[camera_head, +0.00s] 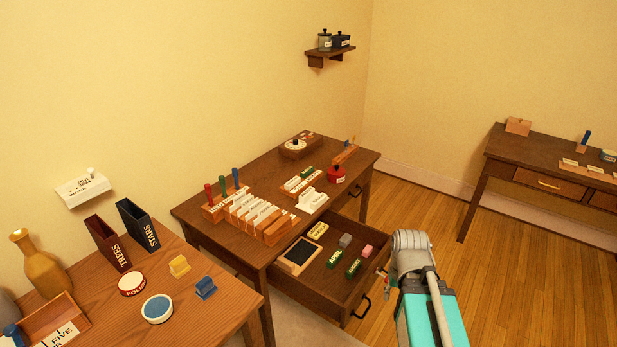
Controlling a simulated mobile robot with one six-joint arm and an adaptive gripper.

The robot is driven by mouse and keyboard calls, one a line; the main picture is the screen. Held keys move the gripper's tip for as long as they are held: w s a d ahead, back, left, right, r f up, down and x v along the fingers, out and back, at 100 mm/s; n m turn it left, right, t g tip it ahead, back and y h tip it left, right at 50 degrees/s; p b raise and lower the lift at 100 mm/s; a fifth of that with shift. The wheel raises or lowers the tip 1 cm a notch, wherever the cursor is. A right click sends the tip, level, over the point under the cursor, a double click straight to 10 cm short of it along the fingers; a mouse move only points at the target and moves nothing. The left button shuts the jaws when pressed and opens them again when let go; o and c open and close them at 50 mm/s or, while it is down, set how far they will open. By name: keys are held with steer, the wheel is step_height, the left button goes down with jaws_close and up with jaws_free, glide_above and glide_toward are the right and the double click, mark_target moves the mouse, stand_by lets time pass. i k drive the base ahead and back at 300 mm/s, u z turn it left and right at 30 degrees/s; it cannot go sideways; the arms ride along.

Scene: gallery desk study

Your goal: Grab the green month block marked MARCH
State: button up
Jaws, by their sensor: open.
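Two green blocks with pale lettering lie in the open desk drawer. The left one (335,258) seems to read APRIL. The lettering on the right one (353,268) is too small to read surely. Another green piece (307,171) sits in a wooden rack on the desk top, its marking unreadable. I cannot tell which block is marked MARCH. My gripper (384,276) shows only in small part, at the drawer's right edge beside my arm. It is open and apart from the green blocks, to their right.
The drawer (307,291) also holds a dark framed slate (300,254), a yellow block (318,229), a grey block (345,240) and a pink block (367,251). Floor (500,290) to the right is clear.

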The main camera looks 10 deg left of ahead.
mark_target(306, 172)
steer(key=z, duration=1.45)
steer(key=i, duration=2.95)
steer(key=u, duration=0.05)
